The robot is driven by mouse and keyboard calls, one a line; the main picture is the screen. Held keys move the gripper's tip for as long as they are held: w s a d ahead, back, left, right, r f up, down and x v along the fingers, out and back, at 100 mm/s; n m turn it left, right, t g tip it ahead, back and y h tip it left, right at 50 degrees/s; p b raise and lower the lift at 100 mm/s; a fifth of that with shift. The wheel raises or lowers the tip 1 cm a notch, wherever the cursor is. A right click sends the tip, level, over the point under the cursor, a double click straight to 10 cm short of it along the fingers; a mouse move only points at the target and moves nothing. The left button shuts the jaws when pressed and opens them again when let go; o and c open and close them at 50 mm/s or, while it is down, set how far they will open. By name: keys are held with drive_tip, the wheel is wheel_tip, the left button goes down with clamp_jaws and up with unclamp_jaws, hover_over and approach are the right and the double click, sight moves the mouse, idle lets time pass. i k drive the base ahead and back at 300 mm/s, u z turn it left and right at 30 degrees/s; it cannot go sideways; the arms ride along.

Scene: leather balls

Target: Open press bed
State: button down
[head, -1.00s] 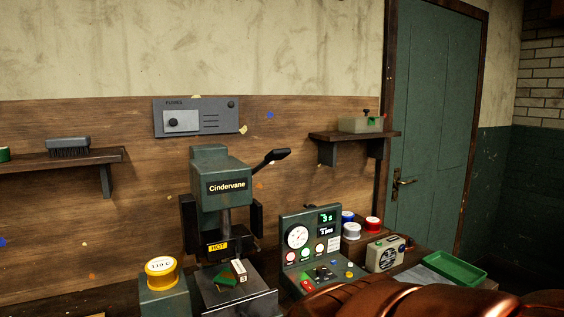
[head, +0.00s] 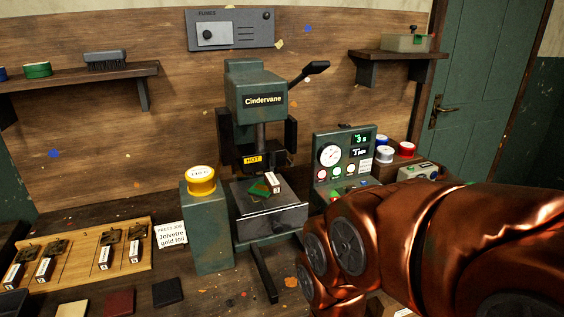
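The green Cindervane press (head: 256,92) stands at the back of the bench in the head view, with a yellow HOT label under its head and a black lever (head: 316,69) up at its right. Its grey press bed (head: 270,222) juts forward below the head, with a small handle on its front face. A green piece (head: 262,188) and a small white-and-dark block (head: 274,181) lie on the bed. I cannot tell how far the bed is drawn out. My copper arm fills the lower right, right of the bed; my gripper is not in view.
A pedestal with a yellow-banded knob (head: 201,180) stands close left of the bed. A control panel (head: 343,158) is to its right, partly behind my arm. A wooden rack of stamps (head: 84,254) and a job card (head: 172,236) lie at left. Leather squares lie in front.

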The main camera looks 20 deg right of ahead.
sight(256, 217)
drive_tip(key=z, duration=0.9)
drive_tip(key=k, duration=0.9)
drive_tip(key=u, duration=1.5)
